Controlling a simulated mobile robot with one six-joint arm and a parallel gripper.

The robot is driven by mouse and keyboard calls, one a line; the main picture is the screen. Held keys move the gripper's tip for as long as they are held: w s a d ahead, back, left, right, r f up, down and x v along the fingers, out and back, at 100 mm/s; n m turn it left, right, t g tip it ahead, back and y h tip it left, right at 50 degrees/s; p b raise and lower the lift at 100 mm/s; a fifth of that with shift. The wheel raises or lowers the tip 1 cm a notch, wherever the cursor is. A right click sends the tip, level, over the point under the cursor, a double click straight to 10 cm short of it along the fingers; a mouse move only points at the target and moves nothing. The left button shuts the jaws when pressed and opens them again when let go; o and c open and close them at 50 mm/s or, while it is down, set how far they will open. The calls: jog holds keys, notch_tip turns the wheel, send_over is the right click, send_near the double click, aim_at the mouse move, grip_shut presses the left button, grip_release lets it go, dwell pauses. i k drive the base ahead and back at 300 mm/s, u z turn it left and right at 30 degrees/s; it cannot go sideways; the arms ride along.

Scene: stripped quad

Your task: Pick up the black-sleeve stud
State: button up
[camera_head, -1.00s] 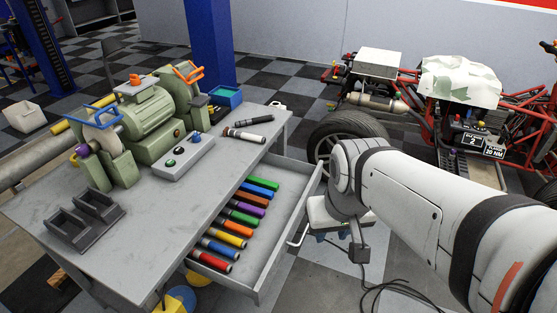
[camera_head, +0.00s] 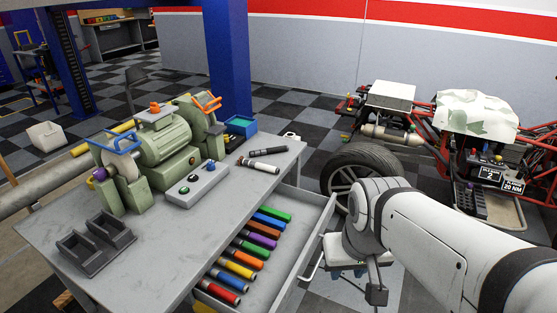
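Two studs lie apart on the grey bench top near its far right corner. The farther stud (camera_head: 267,151) looks dark, with a black sleeve along most of its length. The nearer stud (camera_head: 258,164) shows dark and pale bands. The farther one looks like the black-sleeve stud, though the detail is small. My white arm (camera_head: 425,240) reaches in from the lower right, its near end beside the open drawer. I cannot make out my gripper's fingers. No part of my arm touches either stud.
The grey bench (camera_head: 165,265) carries a green grinder (camera_head: 163,140), a switch box (camera_head: 196,185), a black holder (camera_head: 95,243) and a blue bin (camera_head: 240,125). An open drawer (camera_head: 283,262) holds several coloured-sleeve studs. A red-framed vehicle (camera_head: 425,150) stands behind my arm.

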aim_at(283, 149)
jog(key=z, duration=1.25)
jog(key=i, duration=3.4)
jog(key=u, duration=2.45)
